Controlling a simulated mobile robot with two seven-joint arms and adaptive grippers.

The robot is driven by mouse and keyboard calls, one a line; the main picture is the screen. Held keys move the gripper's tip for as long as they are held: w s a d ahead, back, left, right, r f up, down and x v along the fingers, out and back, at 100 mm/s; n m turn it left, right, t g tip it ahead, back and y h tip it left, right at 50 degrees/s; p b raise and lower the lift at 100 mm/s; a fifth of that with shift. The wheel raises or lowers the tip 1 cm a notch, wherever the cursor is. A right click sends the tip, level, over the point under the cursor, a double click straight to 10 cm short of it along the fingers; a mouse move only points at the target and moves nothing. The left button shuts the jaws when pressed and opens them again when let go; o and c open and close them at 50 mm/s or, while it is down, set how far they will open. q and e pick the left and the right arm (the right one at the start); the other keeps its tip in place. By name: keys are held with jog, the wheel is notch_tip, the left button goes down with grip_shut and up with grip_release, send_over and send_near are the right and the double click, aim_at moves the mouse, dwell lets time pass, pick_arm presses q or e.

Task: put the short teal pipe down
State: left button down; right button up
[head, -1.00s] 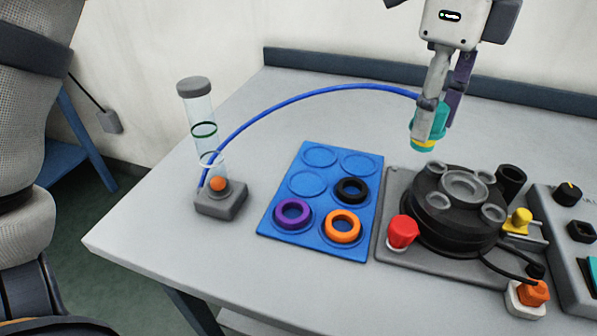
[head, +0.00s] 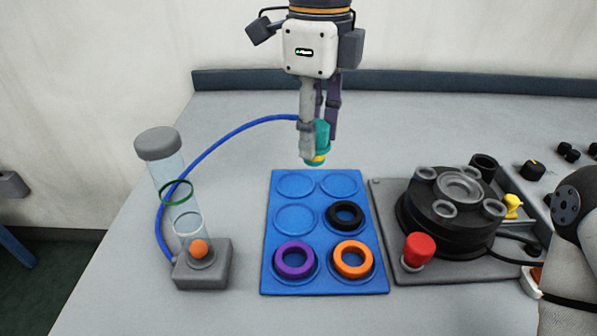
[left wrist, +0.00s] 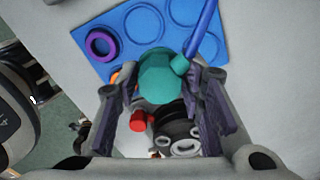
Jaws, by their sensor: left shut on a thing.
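The short teal pipe (head: 323,136), with a yellow lower end, is held upright in my left gripper (head: 318,148). The gripper shows above the back edge of the blue tray (head: 312,217) in the head view. In the left wrist view the teal pipe (left wrist: 160,80) sits between the two dark fingers. The blue hose (head: 222,142) reaches to the gripper. It meets the pipe's side in the left wrist view, but I cannot tell whether it is joined. My right gripper is not in view.
The tray holds a black ring (head: 345,217), a purple ring (head: 295,261) and an orange ring (head: 352,261); its other round recesses are empty. A clear cylinder (head: 172,185) stands left. A black round fixture (head: 425,215) and red knob (head: 418,249) are right. Bare table lies behind the tray.

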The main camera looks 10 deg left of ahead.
pick_arm(q)
jog(key=w+a+f, duration=0.1)
jog(key=f, duration=0.1)
jog(key=w+a+f, duration=0.1)
jog(key=w+f, duration=0.1)
jog(key=w+a+f, duration=0.1)
jog(key=f, duration=0.1)
jog(key=shift+w+a, duration=0.2)
jog(key=shift+w, duration=0.15)
jog(key=shift+w+a+f, duration=0.15)
jog(key=shift+w+f, duration=0.05)
jog(key=shift+f, duration=0.75)
jog(key=shift+w+a+f, duration=0.1)
jog(key=shift+w+f, duration=0.05)
jog(key=shift+f, duration=0.75)
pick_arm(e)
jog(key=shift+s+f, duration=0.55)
pick_arm(q)
jog(key=shift+f, duration=0.15)
jog(key=c, duration=1.1)
grip_release()
notch_tip(320, 180, up, 12)
jog(key=shift+r, duration=0.15)
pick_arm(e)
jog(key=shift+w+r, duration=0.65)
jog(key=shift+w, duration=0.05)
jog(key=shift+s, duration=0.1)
